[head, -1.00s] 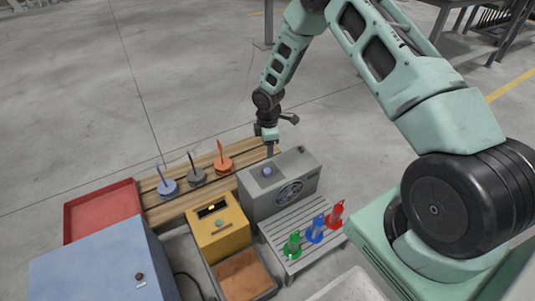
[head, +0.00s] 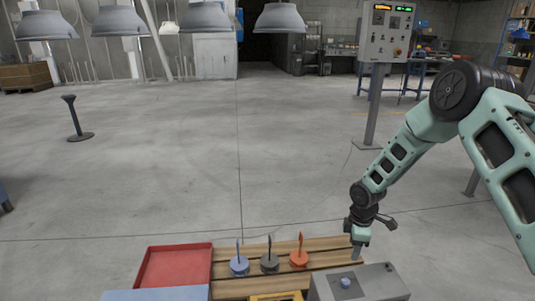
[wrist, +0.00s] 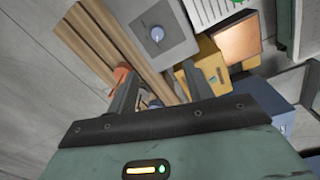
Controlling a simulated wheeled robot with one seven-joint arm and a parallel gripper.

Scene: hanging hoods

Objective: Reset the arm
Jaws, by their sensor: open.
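My arm comes in from the right in the head view and bends down. My gripper (head: 358,250) hangs pointing down at the right end of the wooden slatted bench (head: 228,285), by the back of a grey box (head: 380,283) with a blue knob. In the wrist view my gripper (wrist: 158,75) has its two fingers apart, with nothing held between them. The grey box (wrist: 175,18) lies beyond the fingers there. Whether the fingertips touch anything cannot be told.
Blue (head: 239,264), grey (head: 270,262) and orange (head: 299,258) handled discs stand on the bench, beside a red tray (head: 175,266). Several grey hoods (head: 279,17) hang at the back. A control panel (head: 388,35) stands on a post. Open floor lies between.

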